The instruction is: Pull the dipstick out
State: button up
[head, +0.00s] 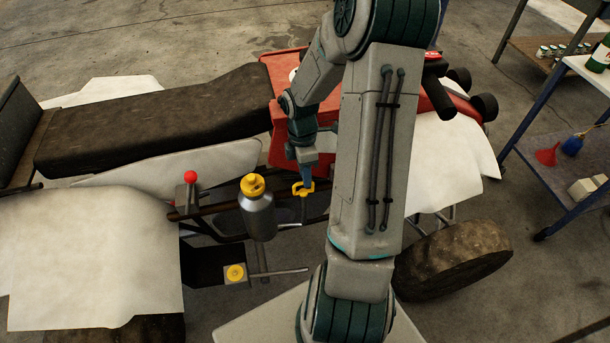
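The dipstick's yellow ring handle (296,190) shows in the head view at the side of the red and white quad bike, left of my upright arm link. A narrow dark shaft or tube runs down below the handle; I cannot tell which. My gripper (305,182) points down from above, its blue fingers at the top of the yellow handle and overlapping it in the picture. I cannot tell whether the fingers touch or clasp the handle, as they are small and seen from one side.
A silver canister with a yellow cap (257,216) stands left of the handle. A red-knobbed lever (190,178) is further left, and a yellow cap (235,272) sits lower down. The front wheel (455,262) is at right. A blue-framed shelf (560,180) stands at far right.

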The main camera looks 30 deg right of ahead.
aim_at(305, 190)
jog(key=shift+s+f, duration=0.1)
jog(key=shift+f, duration=0.3)
grip_shut()
jog(key=shift+r, duration=0.1)
notch_tip(305, 190, up, 9)
jog(key=p, duration=0.7)
jog(key=shift+f+p, duration=0.2)
jog(key=shift+p, duration=0.15)
